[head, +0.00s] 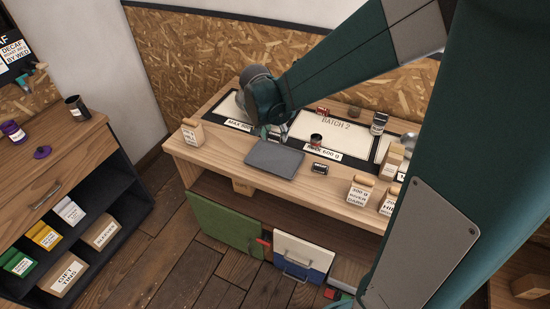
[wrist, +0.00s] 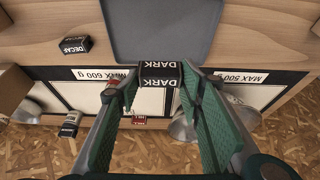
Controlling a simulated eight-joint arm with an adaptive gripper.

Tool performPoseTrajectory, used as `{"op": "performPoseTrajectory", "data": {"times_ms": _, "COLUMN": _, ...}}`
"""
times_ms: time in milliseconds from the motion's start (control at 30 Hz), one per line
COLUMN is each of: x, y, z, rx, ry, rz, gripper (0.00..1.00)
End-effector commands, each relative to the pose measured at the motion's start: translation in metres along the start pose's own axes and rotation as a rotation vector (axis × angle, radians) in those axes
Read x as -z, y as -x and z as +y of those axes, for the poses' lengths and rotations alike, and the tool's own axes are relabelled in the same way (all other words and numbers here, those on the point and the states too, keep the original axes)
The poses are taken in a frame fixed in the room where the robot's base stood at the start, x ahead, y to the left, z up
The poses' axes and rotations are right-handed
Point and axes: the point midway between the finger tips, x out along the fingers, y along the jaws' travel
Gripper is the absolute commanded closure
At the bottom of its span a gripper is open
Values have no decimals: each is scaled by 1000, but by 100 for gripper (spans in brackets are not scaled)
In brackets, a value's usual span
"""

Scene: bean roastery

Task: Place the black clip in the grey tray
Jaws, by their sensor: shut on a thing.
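A small black block labelled DARK (wrist: 160,70), which I take for the black clip, is between my gripper's (wrist: 159,88) fingertips in the wrist view. My gripper is shut on it. The flat grey tray (head: 275,159) lies near the bench's front edge in the head view. It also shows at the top of the wrist view (wrist: 160,25), where the clip overlaps its edge. I cannot tell the clip's height above it.
A similar black block labelled DECAF (head: 320,168) lies right of the tray. Kraft bags (head: 359,190) stand at the right, another (head: 192,133) at the left corner. Pale panels (head: 346,128) mark the bench top.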

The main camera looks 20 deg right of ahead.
Motion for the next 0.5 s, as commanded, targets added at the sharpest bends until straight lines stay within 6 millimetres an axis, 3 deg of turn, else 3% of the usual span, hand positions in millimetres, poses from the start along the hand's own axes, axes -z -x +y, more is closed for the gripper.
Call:
{"op": "performPoseTrajectory", "data": {"times_ms": 167, "x": -2, "y": -6, "z": 0, "rx": 0, "ry": 0, "rz": 0, "gripper": 68}}
{"op": "performPoseTrajectory", "data": {"times_ms": 500, "x": -18, "y": -44, "z": 0, "rx": 0, "ry": 0, "rz": 0, "gripper": 68}}
